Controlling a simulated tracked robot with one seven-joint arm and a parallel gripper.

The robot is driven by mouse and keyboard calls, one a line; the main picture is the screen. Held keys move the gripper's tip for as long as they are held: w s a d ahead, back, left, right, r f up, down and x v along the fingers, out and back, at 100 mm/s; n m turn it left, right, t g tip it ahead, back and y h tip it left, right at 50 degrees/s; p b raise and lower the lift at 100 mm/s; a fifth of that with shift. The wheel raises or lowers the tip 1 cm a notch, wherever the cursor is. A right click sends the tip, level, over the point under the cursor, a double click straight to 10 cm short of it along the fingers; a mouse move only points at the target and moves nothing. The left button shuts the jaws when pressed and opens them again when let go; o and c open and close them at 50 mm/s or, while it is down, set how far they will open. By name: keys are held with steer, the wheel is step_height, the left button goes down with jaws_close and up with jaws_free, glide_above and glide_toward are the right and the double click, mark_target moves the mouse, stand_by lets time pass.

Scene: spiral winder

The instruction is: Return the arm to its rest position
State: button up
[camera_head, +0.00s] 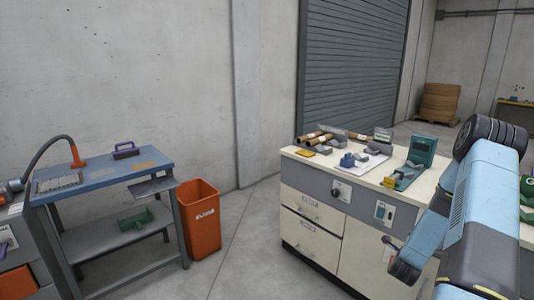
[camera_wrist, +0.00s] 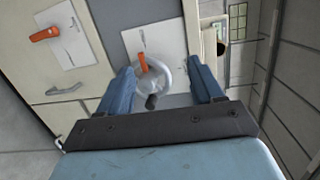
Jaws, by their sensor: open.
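My arm (camera_head: 480,210) is blue and grey and rises at the right of the head view, in front of the cream cabinet (camera_head: 318,207). It hides part of the cabinet's right side. My gripper (camera_wrist: 162,68) shows in the wrist view with its two blue fingers spread apart. Nothing is gripped between them. Beyond the fingers is a round pale grey wheel (camera_wrist: 168,90) with a dark knob (camera_wrist: 151,102). An orange handle (camera_wrist: 142,63) shows at the wheel, in front of a white sheet. Whether a finger touches the wheel cannot be told.
The cabinet top holds cardboard tubes (camera_head: 319,139), a dark green device (camera_head: 422,151) and small tools. A blue workbench (camera_head: 100,172) and an orange bin (camera_head: 201,222) stand at left. Floor (camera_head: 245,240) between bin and cabinet is clear. The wrist view shows another orange handle (camera_wrist: 45,34).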

steer(key=w+a+r+n+y, duration=0.25)
steer(key=a+r+n, duration=0.2)
steer(key=r, duration=0.25)
steer(key=w+a+r+n+y, duration=0.25)
steer(key=a+r, duration=0.25)
steer(key=r, duration=0.3)
steer(key=s+a+r+n+g+y, duration=0.25)
steer(key=s+a+r+n, duration=0.25)
steer(key=a+r+n, duration=0.5)
steer(key=s+a+r+n+g+y, duration=0.1)
steer(key=s+a+r+n, duration=0.2)
steer(key=s, duration=0.8)
steer(key=s+a+r+n+g+y, duration=0.1)
steer(key=s+a+r+n+g, duration=0.1)
steer(key=s+a+r, duration=0.4)
steer(key=s+a+r+n+g+y, duration=0.1)
steer(key=s+a+r+n, duration=0.3)
steer(key=s, duration=1.2)
steer(key=shift+s+a+r+n+g, duration=0.2)
steer(key=shift+a+r+n+g, duration=0.15)
steer(key=shift+a, duration=0.3)
